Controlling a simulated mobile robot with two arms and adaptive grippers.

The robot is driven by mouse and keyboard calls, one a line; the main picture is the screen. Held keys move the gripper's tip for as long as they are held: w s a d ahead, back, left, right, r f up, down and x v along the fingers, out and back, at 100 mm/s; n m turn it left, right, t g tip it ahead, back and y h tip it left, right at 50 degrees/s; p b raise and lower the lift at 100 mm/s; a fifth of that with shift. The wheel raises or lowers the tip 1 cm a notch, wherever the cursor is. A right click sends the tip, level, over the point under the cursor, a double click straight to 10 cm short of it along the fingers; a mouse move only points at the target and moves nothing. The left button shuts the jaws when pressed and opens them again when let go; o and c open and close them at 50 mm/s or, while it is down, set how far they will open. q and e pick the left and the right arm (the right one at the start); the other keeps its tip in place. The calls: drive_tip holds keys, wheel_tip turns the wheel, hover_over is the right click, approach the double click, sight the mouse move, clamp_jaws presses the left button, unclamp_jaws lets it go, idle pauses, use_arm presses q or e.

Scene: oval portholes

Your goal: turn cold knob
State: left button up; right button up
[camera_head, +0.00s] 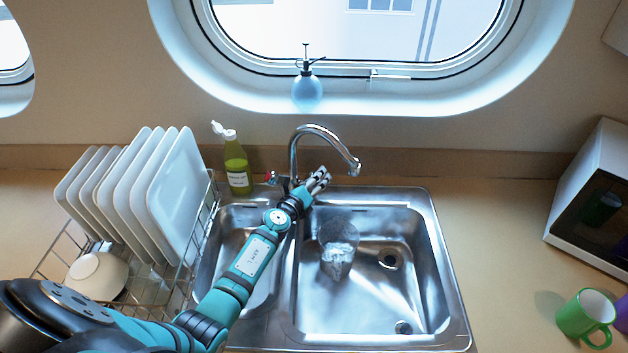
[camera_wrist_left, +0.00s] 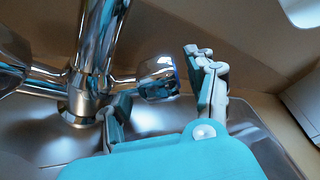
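The chrome faucet (camera_head: 294,152) stands behind the double sink, with its spout curving right. A red-marked knob (camera_head: 271,178) shows on its left side. The cold knob (camera_wrist_left: 158,78), chrome with a blue-rimmed end, shows in the left wrist view to the right of the faucet column. My left gripper (camera_head: 319,180) is at the right side of the faucet base and hides the cold knob in the head view. In the wrist view its fingers (camera_wrist_left: 160,84) are apart, one on each side of the knob; contact cannot be told. My right gripper is not in view.
The steel sink (camera_head: 432,255) holds a clear glass (camera_head: 338,250) in its right basin. A dish rack with white plates (camera_head: 172,195) stands left. A green soap bottle (camera_head: 237,165) is left of the faucet. A green mug (camera_head: 585,315) and a microwave (camera_head: 590,200) are right.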

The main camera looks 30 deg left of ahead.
use_arm(q)
drive_tip(key=s, duration=0.4)
drive_tip(key=s+r, duration=0.1)
drive_tip(key=s, duration=0.3)
drive_tip(key=s+r, duration=0.1)
drive_tip(key=s, duration=0.3)
drive_tip(key=shift+d, duration=0.15)
drive_tip(key=shift+f, duration=0.1)
idle(0.3)
